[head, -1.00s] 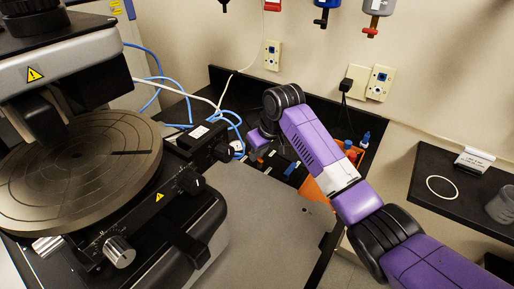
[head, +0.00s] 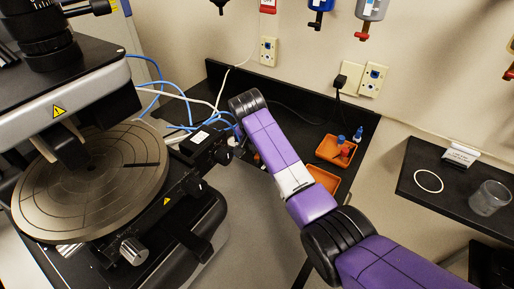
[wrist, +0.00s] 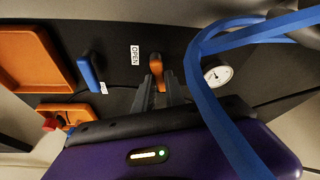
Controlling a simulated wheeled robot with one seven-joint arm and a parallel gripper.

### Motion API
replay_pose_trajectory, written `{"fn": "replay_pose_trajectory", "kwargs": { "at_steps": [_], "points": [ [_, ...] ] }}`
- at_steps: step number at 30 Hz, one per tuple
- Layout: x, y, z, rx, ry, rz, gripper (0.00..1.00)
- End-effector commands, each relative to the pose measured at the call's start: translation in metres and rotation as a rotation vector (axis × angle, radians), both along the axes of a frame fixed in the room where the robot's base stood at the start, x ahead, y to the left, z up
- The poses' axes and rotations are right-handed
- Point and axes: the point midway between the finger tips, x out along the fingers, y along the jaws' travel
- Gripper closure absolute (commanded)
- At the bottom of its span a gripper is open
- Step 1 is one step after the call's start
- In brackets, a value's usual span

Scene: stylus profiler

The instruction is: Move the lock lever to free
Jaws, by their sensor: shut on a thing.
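My gripper (wrist: 160,92) is shut on an orange lever handle (wrist: 156,66) in the wrist view, beside a white label reading OPEN (wrist: 135,55). In the head view my arm hides the fingers and this handle. A blue handle (wrist: 91,72) with a small white tag stands left of it, apart from my fingers. I cannot read the word "free" or "lock" anywhere, so I cannot tell which part is the lock lever. In the head view the profiler has a round grooved stage (head: 95,185) and a dark lever-like part (head: 188,240) at its front.
A round gauge (wrist: 217,76) and blue tubing (wrist: 205,90) are close right of my fingers. Orange trays (head: 335,150) with small bottles lie on the black bench right of my arm. A side shelf (head: 450,200) holds a glass beaker (head: 490,197) and a white ring.

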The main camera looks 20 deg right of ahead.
Motion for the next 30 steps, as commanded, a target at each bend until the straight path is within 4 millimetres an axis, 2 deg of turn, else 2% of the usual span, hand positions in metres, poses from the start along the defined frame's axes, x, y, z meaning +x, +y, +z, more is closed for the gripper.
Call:
{"fn": "replay_pose_trajectory", "kwargs": {
  "at_steps": [12,30],
  "points": [
    [-0.0004,-0.0019,0.0016,0.001,-0.005,-0.268,1.0],
    [-0.0014,-0.0037,0.0026,0.0,-0.007,-0.345,1.0]
  ]
}}
